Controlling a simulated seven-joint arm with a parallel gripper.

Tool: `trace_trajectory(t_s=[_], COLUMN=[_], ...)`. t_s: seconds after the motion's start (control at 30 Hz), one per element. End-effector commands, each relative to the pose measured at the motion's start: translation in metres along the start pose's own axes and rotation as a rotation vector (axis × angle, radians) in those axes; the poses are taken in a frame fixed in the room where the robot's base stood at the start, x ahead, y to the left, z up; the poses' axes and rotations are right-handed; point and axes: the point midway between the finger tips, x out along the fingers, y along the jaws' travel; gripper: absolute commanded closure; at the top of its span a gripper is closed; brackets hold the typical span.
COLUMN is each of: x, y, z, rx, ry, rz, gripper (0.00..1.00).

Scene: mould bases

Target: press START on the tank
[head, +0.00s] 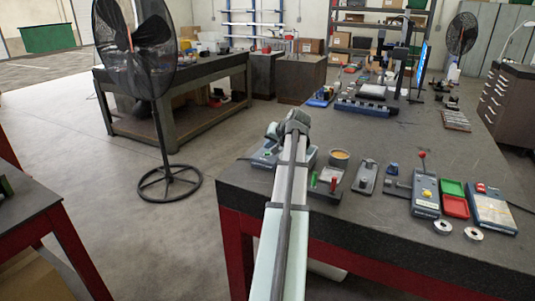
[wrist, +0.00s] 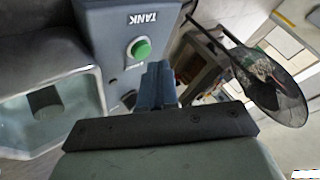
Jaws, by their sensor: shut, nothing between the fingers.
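The tank (wrist: 105,20) is a blue-grey unit with a panel lettered TANK upside down in the wrist view. A round green button (wrist: 140,48) in a pale ring sits on that panel, with small lettering too blurred to read beside it. An open grey basin (wrist: 50,110) joins the panel on the left. My gripper (wrist: 156,68) is shut and empty, its fingertips just below the green button in the picture. I cannot tell whether they touch the panel. In the head view the tank (head: 264,157) is partly hidden behind my arm at the bench's near left corner.
A black fan (head: 145,45) stands on the floor at left.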

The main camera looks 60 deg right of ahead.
Motion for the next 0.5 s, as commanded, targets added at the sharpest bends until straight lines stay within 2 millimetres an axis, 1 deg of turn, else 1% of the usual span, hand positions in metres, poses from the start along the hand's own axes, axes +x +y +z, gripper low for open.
trace_trajectory(t_s=[0.23,0.5], x=[0.0046,0.0052], y=[0.0034,0.0038], z=[0.0036,0.0039], rx=[0.0,0.0], ry=[0.0,0.0], rz=[0.0,0.0], gripper=[1.0,1.0])
